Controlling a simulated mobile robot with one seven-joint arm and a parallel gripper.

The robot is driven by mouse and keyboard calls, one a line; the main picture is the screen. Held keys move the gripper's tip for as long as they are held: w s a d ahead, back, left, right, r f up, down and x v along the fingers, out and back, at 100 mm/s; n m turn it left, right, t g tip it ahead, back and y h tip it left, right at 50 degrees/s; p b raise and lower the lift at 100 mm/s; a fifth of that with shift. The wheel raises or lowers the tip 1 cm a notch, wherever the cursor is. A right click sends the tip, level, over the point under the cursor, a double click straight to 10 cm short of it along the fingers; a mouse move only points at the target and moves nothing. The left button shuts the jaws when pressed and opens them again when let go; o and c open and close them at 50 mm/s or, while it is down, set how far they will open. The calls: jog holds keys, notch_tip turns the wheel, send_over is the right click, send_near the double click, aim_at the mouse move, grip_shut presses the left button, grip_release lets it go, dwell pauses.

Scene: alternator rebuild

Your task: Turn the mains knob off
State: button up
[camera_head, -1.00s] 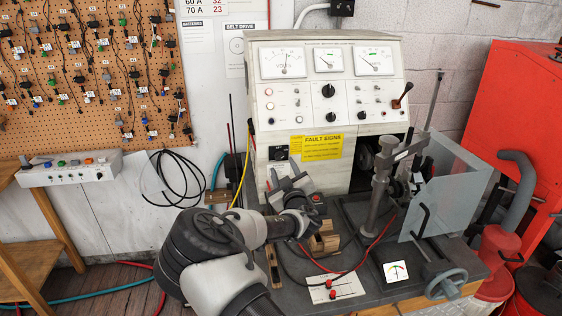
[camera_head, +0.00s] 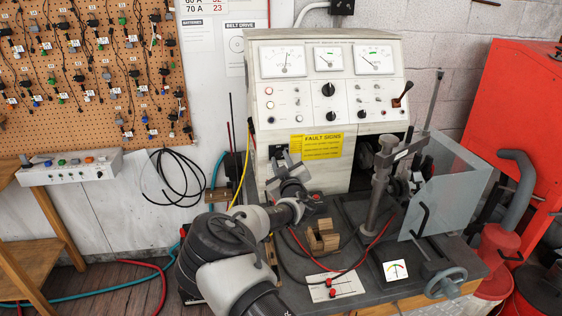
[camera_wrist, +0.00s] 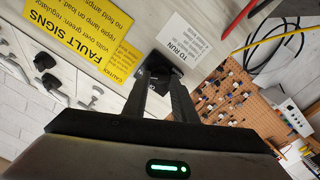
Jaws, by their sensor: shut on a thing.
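The mains knob (camera_wrist: 157,66) is a small black piece on the pale front of the test bench, beside a white "TO RUN" label (camera_wrist: 183,42). My gripper (camera_wrist: 160,84) is shut on the knob, with one dark finger on each side of it in the wrist view. In the head view my gripper (camera_head: 281,160) reaches the lower left of the bench front, left of the yellow "FAULT SIGNS" label (camera_head: 316,146). There the knob is mostly hidden behind the fingers, and its pointing direction cannot be read.
The bench panel (camera_head: 327,90) above carries gauges, small knobs and switches. A wooden block (camera_head: 322,236), red leads and a metal stand (camera_head: 382,185) are on the bench top, right of my arm. A yellow cable (camera_head: 243,170) hangs close on the left.

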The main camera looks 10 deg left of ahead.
jog(key=shift+f+b, duration=0.15)
jog(key=shift+b, duration=0.5)
jog(key=n+b, duration=0.2)
jog(key=b, duration=0.1)
jog(key=shift+f, duration=0.1)
jog(key=shift+n+b, duration=5)
jog(key=shift+b, duration=0.55)
jog(key=o, duration=1)
jog(key=shift+o, duration=0.2)
jog(key=shift+s, duration=0.1)
